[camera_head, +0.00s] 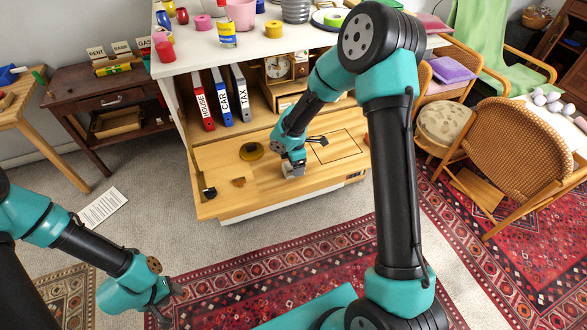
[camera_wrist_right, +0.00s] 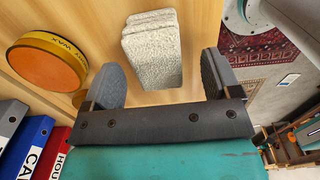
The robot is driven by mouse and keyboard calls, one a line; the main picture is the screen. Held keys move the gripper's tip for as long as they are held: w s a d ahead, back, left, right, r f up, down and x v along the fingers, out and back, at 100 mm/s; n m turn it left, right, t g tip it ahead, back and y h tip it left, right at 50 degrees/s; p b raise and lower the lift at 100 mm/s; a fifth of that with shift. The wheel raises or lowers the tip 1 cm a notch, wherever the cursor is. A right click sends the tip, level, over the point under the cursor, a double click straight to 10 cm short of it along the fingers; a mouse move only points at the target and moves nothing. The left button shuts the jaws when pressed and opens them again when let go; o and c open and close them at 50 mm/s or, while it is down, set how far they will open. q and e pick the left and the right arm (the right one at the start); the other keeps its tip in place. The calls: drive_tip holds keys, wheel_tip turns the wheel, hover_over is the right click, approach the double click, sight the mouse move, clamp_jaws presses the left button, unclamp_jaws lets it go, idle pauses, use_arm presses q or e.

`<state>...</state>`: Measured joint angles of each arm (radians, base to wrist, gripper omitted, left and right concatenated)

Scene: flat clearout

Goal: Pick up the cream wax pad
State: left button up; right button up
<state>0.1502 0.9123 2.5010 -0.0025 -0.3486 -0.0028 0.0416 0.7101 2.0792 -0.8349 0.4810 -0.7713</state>
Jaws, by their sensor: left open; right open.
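The cream wax pad (camera_wrist_right: 152,48) is a pale, rough block lying on the wooden desk flap. In the right wrist view it sits between the two fingers of my right gripper (camera_wrist_right: 161,80), with a gap on each side. In the head view the pad (camera_head: 292,170) shows pale below the right wrist. My right gripper (camera_head: 303,156) is open, low over the flap, and its wrist partly hides the fingers. My left gripper (camera_head: 168,304) is open and empty over the patterned rug at the lower left, far from the pad.
A round wax tin (camera_wrist_right: 47,62) lies beside the pad; it also shows in the head view (camera_head: 251,151). Red, blue and grey binders (camera_head: 222,97) stand behind the flap. A small brown piece (camera_head: 239,182) and a dark item (camera_head: 209,192) lie near its left edge.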

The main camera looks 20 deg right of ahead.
wheel_tip(320, 180, down, 4)
drive_tip(key=shift+w+r, duration=0.15)
drive_tip(key=shift+r, duration=0.1)
drive_tip(key=c, duration=1)
